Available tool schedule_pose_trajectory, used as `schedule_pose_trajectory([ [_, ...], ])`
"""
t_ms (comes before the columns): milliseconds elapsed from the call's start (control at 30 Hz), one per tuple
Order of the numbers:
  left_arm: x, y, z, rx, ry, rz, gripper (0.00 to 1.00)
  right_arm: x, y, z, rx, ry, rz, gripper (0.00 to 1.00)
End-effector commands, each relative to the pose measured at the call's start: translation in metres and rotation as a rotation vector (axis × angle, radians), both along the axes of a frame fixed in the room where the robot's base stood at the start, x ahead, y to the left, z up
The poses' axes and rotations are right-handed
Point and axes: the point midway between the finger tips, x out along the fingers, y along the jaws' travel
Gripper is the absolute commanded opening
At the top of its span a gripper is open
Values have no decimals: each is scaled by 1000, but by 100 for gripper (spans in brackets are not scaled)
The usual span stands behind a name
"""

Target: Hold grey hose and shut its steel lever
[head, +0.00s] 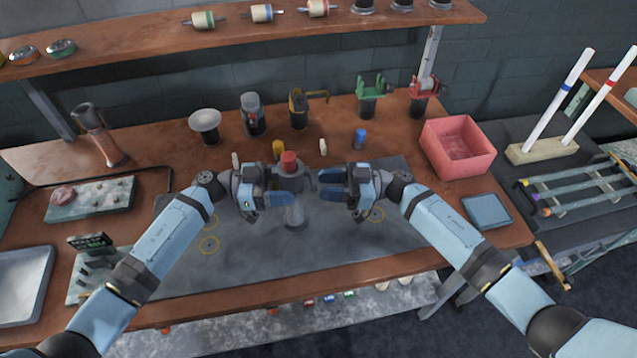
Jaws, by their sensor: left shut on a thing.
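A grey fitting with a red cap (290,163) stands upright at the middle of the grey mat. Below it in the picture is a pale grey cylindrical piece (295,214). My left gripper (280,198) is at the fitting's left side, shut on what seems to be the grey hose, mostly hidden by the fingers. My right gripper (326,184) is just right of the fitting, its fingers apart with nothing seen between them. The steel lever cannot be made out clearly between the grippers.
The grey mat (270,262) is mostly clear in front. A red bin (457,147) and blue tray (487,210) lie right. A shelf (150,48) runs above.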

Motion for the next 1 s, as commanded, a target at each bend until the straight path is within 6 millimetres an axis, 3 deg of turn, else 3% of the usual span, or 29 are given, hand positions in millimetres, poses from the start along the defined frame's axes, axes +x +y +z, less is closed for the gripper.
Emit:
schedule_pose_trajectory([
  [200, 0, 0, 0, 0, 0, 0, 23, 0, -50, -6, -4, 0, -2, 38],
  [400, 0, 0, 0, 0, 0, 0, 23, 0, -82, -9, -2, 1, -2, 38],
  [600, 0, 0, 0, 0, 0, 0, 23, 0, -94, -10, -1, -1, -1, 38],
  [933, 0, 0, 0, 0, 0, 0, 23, 0, -94, -10, 0, -1, -1, 38],
  [967, 0, 0, 0, 0, 0, 0, 61, 0, -94, -10, -1, -1, -1, 38],
  [1000, 0, 0, 0, 0, 0, 0, 70, 0, -94, -10, -1, -1, -1, 38],
])
